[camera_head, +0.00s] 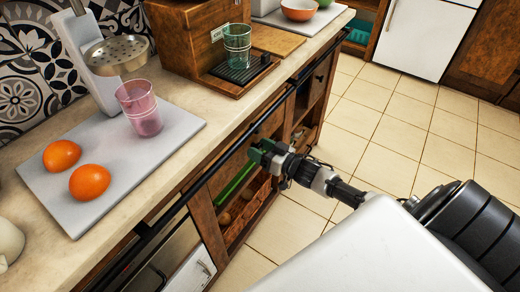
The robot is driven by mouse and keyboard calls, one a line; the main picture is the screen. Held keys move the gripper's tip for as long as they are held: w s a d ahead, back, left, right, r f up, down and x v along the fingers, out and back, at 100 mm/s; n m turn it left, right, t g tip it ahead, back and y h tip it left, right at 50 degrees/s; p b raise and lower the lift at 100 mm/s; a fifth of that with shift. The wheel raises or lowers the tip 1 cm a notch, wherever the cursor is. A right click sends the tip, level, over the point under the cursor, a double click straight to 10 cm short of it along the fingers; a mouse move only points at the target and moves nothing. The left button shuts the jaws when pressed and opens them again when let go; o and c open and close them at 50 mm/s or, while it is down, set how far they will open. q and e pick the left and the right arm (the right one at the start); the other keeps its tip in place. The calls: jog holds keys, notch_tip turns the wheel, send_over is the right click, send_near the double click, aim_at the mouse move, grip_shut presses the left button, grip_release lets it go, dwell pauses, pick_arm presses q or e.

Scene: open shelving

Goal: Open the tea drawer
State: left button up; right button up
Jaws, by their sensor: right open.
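My right gripper (260,153) reaches in from the right, in front of the open shelving below the counter. Its jaws are open; they look small and dark green, and nothing shows held between them. A wooden box (178,38) with a small pale label (219,33) stands on the counter at the back; the label is too small to read. I cannot tell for sure which front is the tea drawer. A small wooden front (321,76) with a dark handle sits under the counter at the far end and looks shut. My left gripper is not in view.
The counter (160,188) holds a grey board (110,190) with two oranges and a pink glass (140,108). A green glass (237,45) stands on a black grate by the box. A dark rail (210,170) runs along the counter edge. The tiled floor (400,130) is clear.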

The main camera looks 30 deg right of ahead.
jog(key=shift+w, duration=0.1)
grip_shut()
dwell(0.3)
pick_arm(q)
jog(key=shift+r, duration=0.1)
